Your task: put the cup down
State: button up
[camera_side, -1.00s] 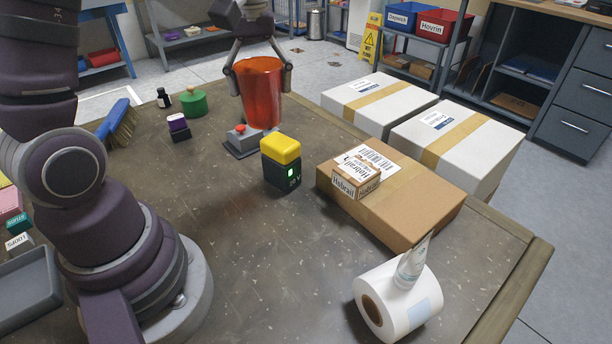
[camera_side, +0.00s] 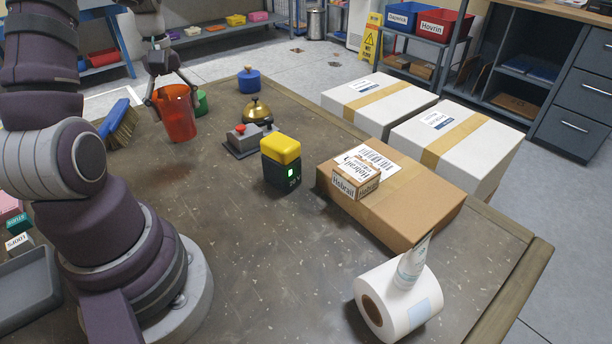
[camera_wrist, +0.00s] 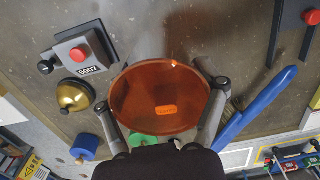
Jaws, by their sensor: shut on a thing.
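My gripper (camera_side: 173,98) is shut on the cup, one finger on each side near the rim. The two fingers also flank it in the wrist view.
A green pot (camera_side: 202,103) is close behind the cup. A blue-handled brush (camera_side: 118,122) lies to its left. A red-button box (camera_side: 246,140), a brass bell (camera_side: 258,112) and a blue pot (camera_side: 249,81) stand to its right. The table in front of the cup is clear.

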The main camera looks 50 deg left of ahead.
notch_tip(320, 180, down, 8)
jog(key=o, duration=1.1)
